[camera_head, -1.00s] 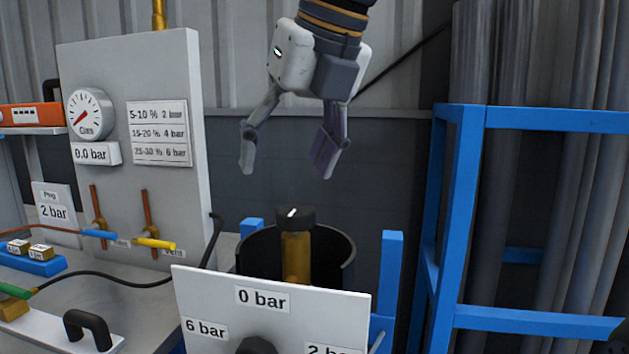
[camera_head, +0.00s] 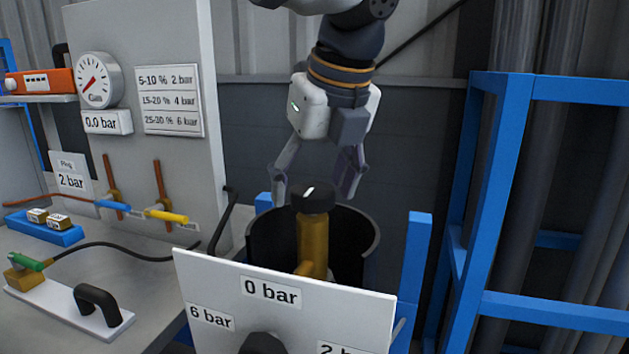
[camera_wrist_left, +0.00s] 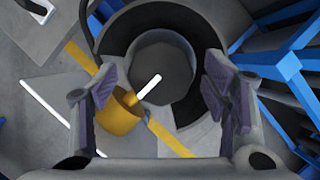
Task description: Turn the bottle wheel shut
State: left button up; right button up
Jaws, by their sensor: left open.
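The bottle wheel (camera_head: 313,197) is a dark round knob with a white mark on top. It sits on a brass valve body (camera_head: 313,245) that stands up out of a black cylindrical holder (camera_head: 366,240). My left gripper (camera_head: 317,192) points down with its fingers spread, empty, around or just above the wheel. In the left wrist view, the wheel (camera_wrist_left: 165,72) lies beyond the gap between the two fingers (camera_wrist_left: 165,98), its white mark slanting. I cannot tell whether the fingers touch it. My right gripper is not in view.
A white panel (camera_head: 340,312) with bar labels and a dark knob (camera_head: 263,343) stands before the bottle. A blue frame (camera_head: 500,170) stands at the right. A gauge (camera_head: 99,80) reading 0.0 bar hangs on the grey board (camera_head: 150,50), and a black handle (camera_head: 97,305) is at lower left.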

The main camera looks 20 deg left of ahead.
pick_arm(q)
jog(key=c, duration=1.2)
jog(key=shift+o, duration=0.2)
